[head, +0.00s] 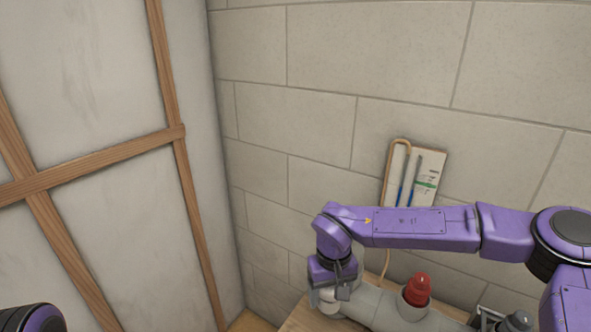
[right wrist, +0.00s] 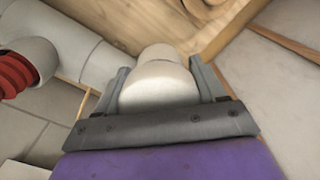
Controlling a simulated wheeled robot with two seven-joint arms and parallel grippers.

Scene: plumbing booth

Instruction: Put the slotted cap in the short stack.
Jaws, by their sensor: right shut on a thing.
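My right gripper (head: 338,288) points down at the left end of the grey pipework. It is shut on a pale, rounded cap-like piece (right wrist: 158,88), which sits between its fingers in the right wrist view. I cannot see a slot on it. A narrower pale round part (right wrist: 160,52) shows just beyond it; I cannot tell whether they are joined. The held piece shows as a small white shape (head: 328,304) in the head view, beside the pipe end. The grey pipe (head: 374,304) has an upright stub with a red ribbed piece (head: 417,288) in it. My left gripper is out of view.
The red piece also shows in the right wrist view (right wrist: 18,74). A wooden bench top (head: 298,318) lies under the pipework. A board with blue-handled tools (head: 427,180) is against the block wall. A wood-framed panel (head: 90,160) stands at left. A dark grey fitting (head: 517,321) is at lower right.

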